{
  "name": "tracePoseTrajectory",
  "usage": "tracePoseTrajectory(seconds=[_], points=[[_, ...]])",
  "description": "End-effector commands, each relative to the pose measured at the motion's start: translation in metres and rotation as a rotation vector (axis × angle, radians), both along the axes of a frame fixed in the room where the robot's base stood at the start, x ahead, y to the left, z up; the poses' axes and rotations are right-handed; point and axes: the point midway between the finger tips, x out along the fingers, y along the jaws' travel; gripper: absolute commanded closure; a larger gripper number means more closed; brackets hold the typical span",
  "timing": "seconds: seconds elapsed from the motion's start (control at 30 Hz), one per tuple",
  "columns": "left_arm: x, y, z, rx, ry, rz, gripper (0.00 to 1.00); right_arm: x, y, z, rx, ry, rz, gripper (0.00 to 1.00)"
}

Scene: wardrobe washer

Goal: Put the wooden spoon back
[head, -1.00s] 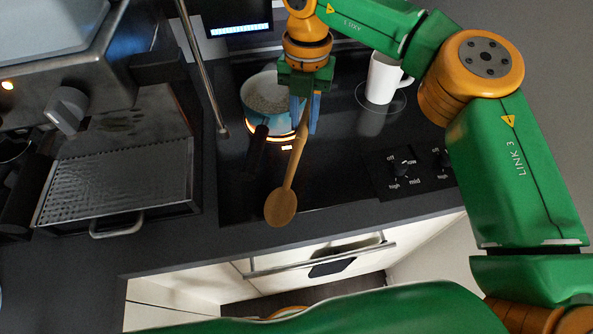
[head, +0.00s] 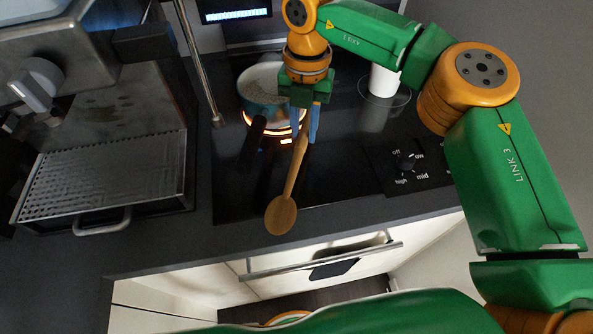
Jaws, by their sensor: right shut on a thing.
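The wooden spoon (head: 282,211) hangs bowl-down in the head view, its round end above the front edge of the cooktop. My right gripper (head: 304,125) is shut on the upper end of its handle, just right of the saucepan. The saucepan (head: 262,92) has a light interior and teal side and stands on a glowing orange burner ring, its dark handle pointing to the front. My left gripper is not in view.
The black cooktop (head: 340,180) has control knobs (head: 405,162) at its right. A white mug (head: 384,80) stands behind, right of my gripper. A coffee machine with a metal drip tray (head: 105,180) fills the left. A partly open drawer (head: 318,254) lies below the counter.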

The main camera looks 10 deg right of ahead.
Motion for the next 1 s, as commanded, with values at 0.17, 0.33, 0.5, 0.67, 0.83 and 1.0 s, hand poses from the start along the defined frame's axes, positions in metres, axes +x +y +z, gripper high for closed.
tracePoseTrajectory(seconds=[0.17, 0.33, 0.5, 0.67, 0.83, 1.0], points=[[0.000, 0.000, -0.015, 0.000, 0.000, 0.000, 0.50, 0.000, 0.000, -0.020, 0.000, 0.001, 0.000, 1.00], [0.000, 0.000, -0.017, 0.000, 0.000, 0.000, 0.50, 0.000, 0.000, -0.023, 0.001, 0.001, 0.000, 1.00], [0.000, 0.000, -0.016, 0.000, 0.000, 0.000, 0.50, 0.000, 0.000, -0.022, 0.001, 0.000, 0.000, 1.00], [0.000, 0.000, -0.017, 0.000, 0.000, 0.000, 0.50, 0.000, 0.000, -0.024, 0.001, 0.000, 0.000, 1.00], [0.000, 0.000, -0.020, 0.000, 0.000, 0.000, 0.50, 0.000, 0.000, -0.027, 0.001, 0.000, 0.000, 1.00], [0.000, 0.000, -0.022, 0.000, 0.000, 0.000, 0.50, 0.000, 0.000, -0.031, 0.001, 0.000, 0.000, 1.00]])
